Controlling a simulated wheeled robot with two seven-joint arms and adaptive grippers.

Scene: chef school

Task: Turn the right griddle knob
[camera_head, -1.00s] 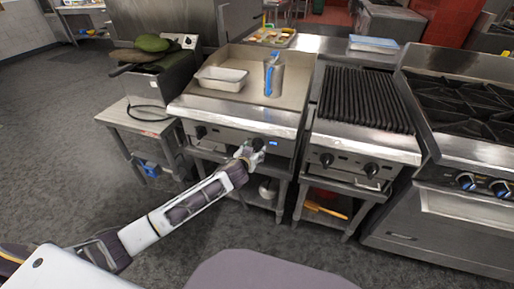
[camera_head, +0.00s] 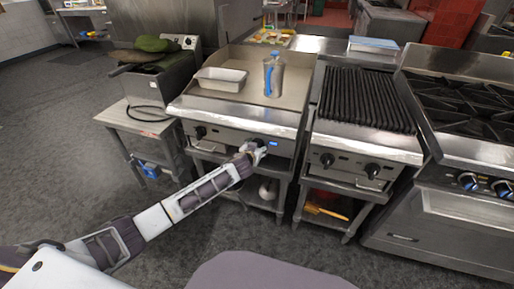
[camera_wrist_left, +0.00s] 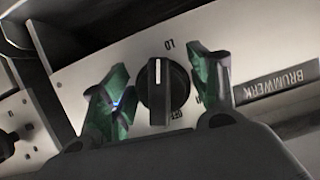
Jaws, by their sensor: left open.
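The griddle (camera_head: 240,115) stands left of the grill, with two knobs on its front panel. Its right knob is mostly hidden behind my left gripper (camera_head: 257,147) in the head view. In the left wrist view the black right knob (camera_wrist_left: 164,92) with a white pointer line sits between the two green fingers of my left gripper (camera_wrist_left: 160,95). The fingers are open, with visible gaps on both sides of the knob. The left griddle knob (camera_head: 200,132) is uncovered. My right gripper is not in view.
A metal pan (camera_head: 221,80) and a steel pitcher with a blue handle (camera_head: 273,78) stand on the griddle top. The charbroiler (camera_head: 365,100) with its own knobs is to the right, then a stove (camera_head: 465,110). A fryer (camera_head: 165,75) stands left. Open floor lies in front.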

